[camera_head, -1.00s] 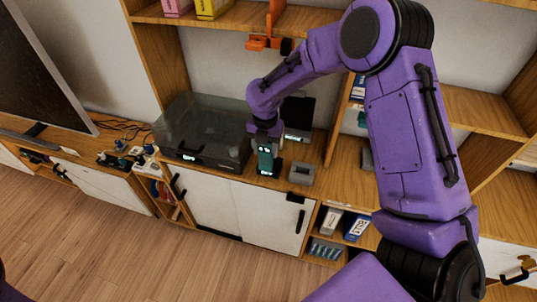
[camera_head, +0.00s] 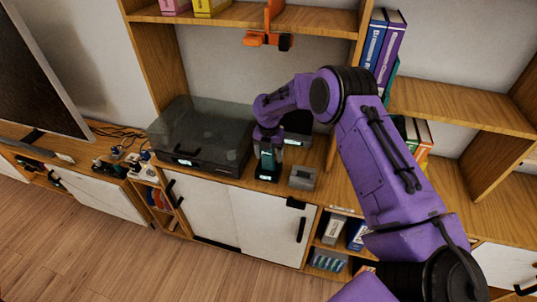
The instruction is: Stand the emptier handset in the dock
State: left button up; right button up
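My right gripper (camera_head: 268,141) points down at the cabinet top, right of the dark glass-topped box. Directly under it is an upright dark teal handset (camera_head: 268,158). Its foot meets a small black base with a lit display (camera_head: 264,177), which looks like the dock. The gripper's fingers are too small and dark to tell whether they are closed on the handset. Whether the handset is seated or just above the base is also unclear. No charge reading is legible. A second handset cannot be made out. My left gripper is out of view.
The glass-topped box (camera_head: 203,137) stands close on the left. A grey block (camera_head: 303,178) sits just right of the base. A dark device with a lit strip (camera_head: 297,129) is behind. An orange bracket (camera_head: 266,38) hangs from the shelf above.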

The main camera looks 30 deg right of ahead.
jog(key=shift+w+d, duration=0.2)
jog(key=shift+d, duration=0.05)
notch_tip(320, 180, up, 8)
jog(key=shift+a+f+b, duration=0.15)
jog(key=shift+f+b, duration=0.1)
jog(key=shift+b, duration=0.9)
jog(key=shift+s+r, duration=0.15)
jog(key=shift+r, duration=0.15)
jog(key=shift+f, duration=0.1)
